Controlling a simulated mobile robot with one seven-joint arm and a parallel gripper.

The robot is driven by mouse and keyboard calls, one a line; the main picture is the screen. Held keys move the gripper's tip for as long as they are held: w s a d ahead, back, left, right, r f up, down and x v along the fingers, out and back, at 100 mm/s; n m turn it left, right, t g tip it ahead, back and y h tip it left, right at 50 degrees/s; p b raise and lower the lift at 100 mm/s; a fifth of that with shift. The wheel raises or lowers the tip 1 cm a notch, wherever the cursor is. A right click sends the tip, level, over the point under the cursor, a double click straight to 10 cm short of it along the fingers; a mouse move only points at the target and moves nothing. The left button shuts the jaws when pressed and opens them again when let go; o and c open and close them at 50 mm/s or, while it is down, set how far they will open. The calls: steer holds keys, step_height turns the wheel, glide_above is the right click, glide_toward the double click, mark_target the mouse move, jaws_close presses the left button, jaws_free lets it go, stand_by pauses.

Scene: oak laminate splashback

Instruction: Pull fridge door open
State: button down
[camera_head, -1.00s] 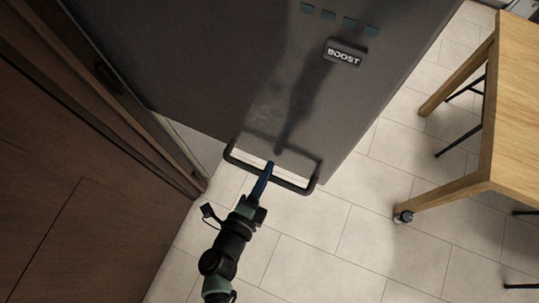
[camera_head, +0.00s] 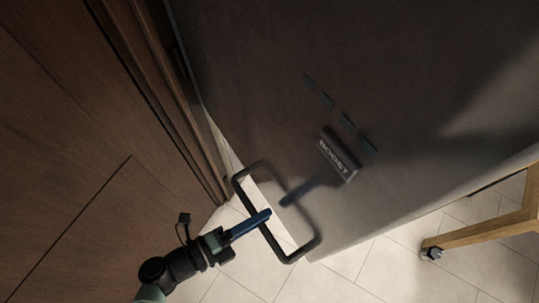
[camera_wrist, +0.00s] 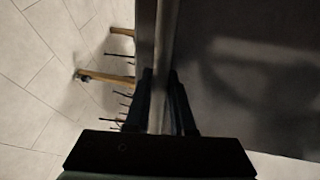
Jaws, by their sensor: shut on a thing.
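The fridge door (camera_head: 400,90) is a large dark grey panel with a "BOOST" label (camera_head: 338,155) and a row of small teal marks. Its dark bar handle (camera_head: 305,250) stands out from the panel near its lower left end in the head view. My gripper (camera_head: 266,214) is shut on the middle of the handle bar, with its blue fingers at the bar. In the wrist view the handle (camera_wrist: 160,50) runs upright between the two dark fingers (camera_wrist: 162,95). The door's hinge side and the fridge interior are not visible.
A brown wooden cabinet front (camera_head: 60,140) fills the left, close to my arm. A wooden table leg (camera_head: 480,232) with a caster stands at the lower right. Pale floor tiles (camera_head: 370,270) are bare below the door. Chair or table legs (camera_wrist: 110,75) show in the wrist view.

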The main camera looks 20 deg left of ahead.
steer(key=shift+s+a+h, duration=0.3)
steer(key=shift+a, duration=0.1)
steer(key=shift+s+a+f, duration=0.1)
steer(key=c, duration=0.8)
jaws_free()
steer(key=shift+s, duration=0.1)
steer(key=shift+o, duration=0.2)
steer(key=b+v, duration=0.2)
steer(key=v, duration=1.1)
steer(key=shift+b, duration=0.4)
